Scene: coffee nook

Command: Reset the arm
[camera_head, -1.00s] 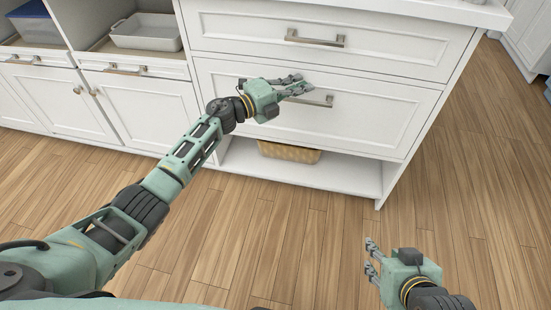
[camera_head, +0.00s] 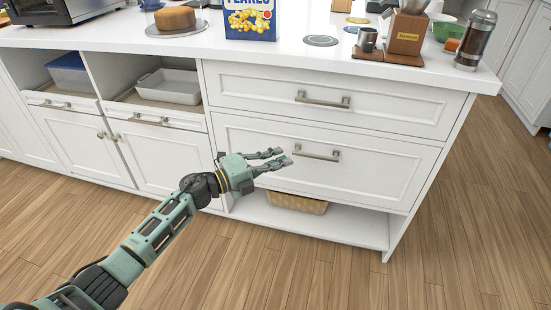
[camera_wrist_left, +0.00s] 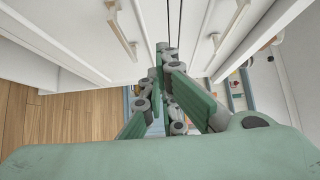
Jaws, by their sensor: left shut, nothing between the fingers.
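My left arm reaches in from the lower left in the head view. Its green and grey left gripper (camera_head: 281,158) is shut and empty, in front of the white cabinet's lower drawer (camera_head: 370,175). The fingertips are just below and left of the lower drawer's handle (camera_head: 318,153) in the picture; I cannot tell the exact gap. In the left wrist view the fingers (camera_wrist_left: 166,75) are together, with cabinet fronts and handles around them. My right gripper is out of view.
Both drawers look closed, including the upper drawer (camera_head: 330,100). A wicker basket (camera_head: 297,203) sits on the open bottom shelf. Wooden floor is clear at right.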

